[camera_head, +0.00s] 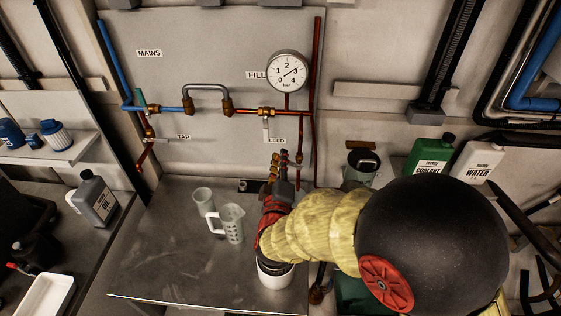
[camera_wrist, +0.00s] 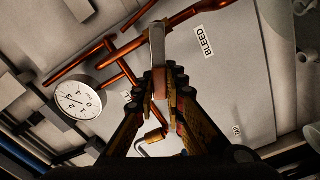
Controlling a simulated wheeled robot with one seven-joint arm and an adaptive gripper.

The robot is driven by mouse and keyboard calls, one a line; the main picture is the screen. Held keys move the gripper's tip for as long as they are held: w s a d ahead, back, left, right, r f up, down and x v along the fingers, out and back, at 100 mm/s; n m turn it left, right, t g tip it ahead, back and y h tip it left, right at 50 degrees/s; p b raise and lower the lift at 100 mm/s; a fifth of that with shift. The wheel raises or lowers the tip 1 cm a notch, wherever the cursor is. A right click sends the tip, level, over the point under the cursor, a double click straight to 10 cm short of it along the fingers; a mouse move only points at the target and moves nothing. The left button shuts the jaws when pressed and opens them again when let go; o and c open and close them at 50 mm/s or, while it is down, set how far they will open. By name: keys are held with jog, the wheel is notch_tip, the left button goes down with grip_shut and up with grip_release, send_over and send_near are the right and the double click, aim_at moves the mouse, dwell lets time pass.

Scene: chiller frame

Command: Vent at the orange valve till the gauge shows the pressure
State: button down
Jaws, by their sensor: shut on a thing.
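The round gauge (camera_head: 289,71) is on the back panel, its needle a little short of 3 bar. It also shows turned on its side in the wrist view (camera_wrist: 80,99). My gripper (camera_head: 287,158) is below the "BLEED" label (camera_head: 275,140), which it partly hides. In the wrist view my gripper (camera_wrist: 160,75) is shut on the orange handle of the valve (camera_wrist: 159,82). A pale lever (camera_wrist: 157,43) shows just beyond the fingertips.
Copper pipes (camera_head: 317,60) run along the panel close to my gripper. A pale-handled valve (camera_head: 266,111) is just above. A measuring jug (camera_head: 232,225) and a clear beaker (camera_head: 202,200) stand left of my arm. Green coolant (camera_head: 428,158) and white water containers (camera_head: 478,162) stand right.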

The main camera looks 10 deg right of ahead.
dwell(0.3)
jog(key=c, duration=1.8)
grip_release()
jog(key=s, duration=0.4)
jog(key=s+a, duration=0.1)
jog(key=s, duration=0.3)
jog(key=s+a, duration=0.1)
jog(key=s, duration=0.3)
jog(key=shift+a, duration=0.1)
